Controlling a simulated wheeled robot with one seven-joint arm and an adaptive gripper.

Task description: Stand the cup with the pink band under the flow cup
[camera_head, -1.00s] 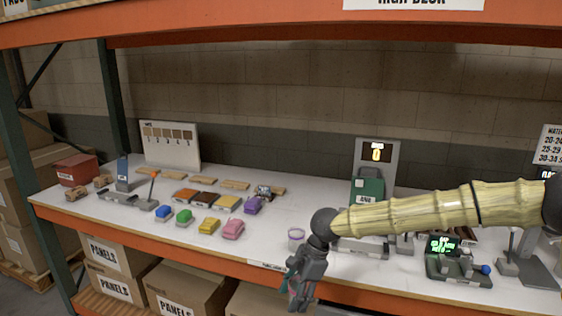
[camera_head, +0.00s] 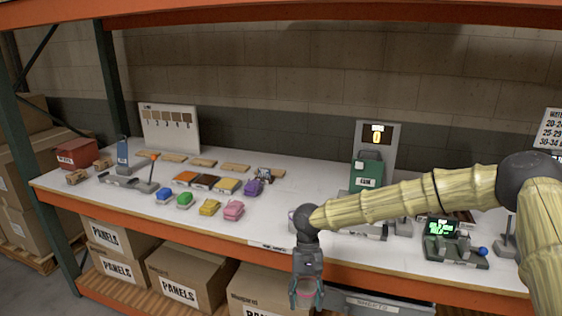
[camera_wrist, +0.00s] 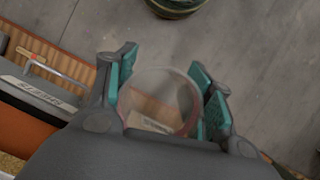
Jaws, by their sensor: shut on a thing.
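My gripper (camera_head: 306,294) hangs in front of the shelf, below the deck's front edge, pointing down. Its teal-padded fingers are shut on a clear cup (camera_head: 304,299) with a faint pink band. In the wrist view the cup (camera_wrist: 160,98) sits between the two pads, see-through, with a pinkish line along its lower rim. I cannot pick out the flow cup for certain; my arm covers part of the deck at the right.
The white deck (camera_head: 130,205) holds coloured blocks, including a pink one (camera_head: 233,210), and a green container (camera_head: 366,170). A device with a lit green screen (camera_head: 443,229) stands at the right. The deck's front left is clear.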

